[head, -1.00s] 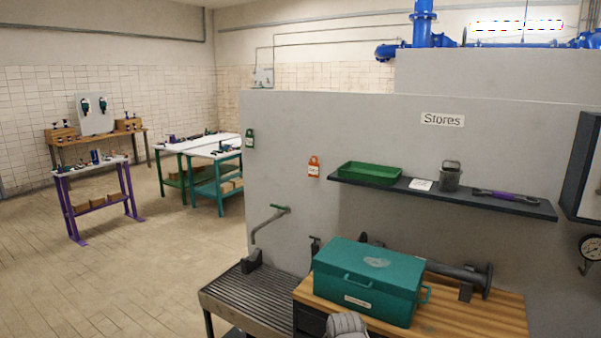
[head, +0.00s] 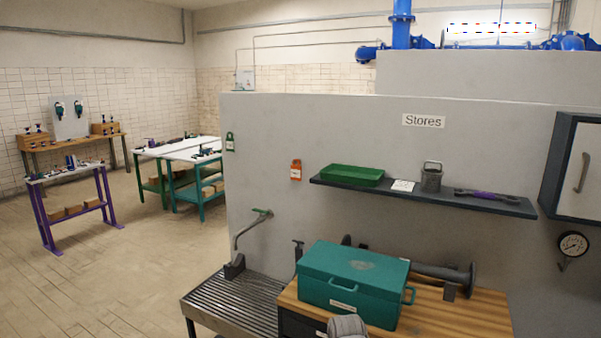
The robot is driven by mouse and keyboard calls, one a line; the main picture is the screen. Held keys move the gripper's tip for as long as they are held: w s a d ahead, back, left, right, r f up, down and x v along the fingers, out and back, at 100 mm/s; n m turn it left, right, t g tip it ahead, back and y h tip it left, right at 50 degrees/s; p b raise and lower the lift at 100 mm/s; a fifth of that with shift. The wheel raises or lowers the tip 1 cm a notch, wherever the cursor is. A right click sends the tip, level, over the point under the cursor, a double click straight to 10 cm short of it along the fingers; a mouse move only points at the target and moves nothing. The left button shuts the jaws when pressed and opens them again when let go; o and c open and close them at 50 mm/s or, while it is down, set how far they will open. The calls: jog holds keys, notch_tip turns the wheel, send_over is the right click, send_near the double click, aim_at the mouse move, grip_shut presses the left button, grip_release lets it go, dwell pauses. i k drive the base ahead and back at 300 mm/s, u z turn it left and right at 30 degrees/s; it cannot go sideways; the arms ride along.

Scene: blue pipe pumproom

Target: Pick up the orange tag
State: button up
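The orange tag (head: 296,170) hangs on the grey wall, left of the dark shelf and above the bench. It has a white label on its lower part. A green tag (head: 230,141) hangs further left, near the wall's edge. A rounded grey part at the bottom edge, in front of the teal box, may be part of my arm. My gripper's fingers do not show in the head view.
A dark shelf (head: 430,196) holds a green tray (head: 352,175), a grey can (head: 431,177) and a purple-handled tool. Below stand a teal box (head: 354,283) on a wooden bench (head: 455,315) and a slatted drain table (head: 235,302). Open floor lies left.

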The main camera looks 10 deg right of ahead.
aim_at(295, 170)
jog(key=i, duration=0.85)
jog(key=u, duration=0.05)
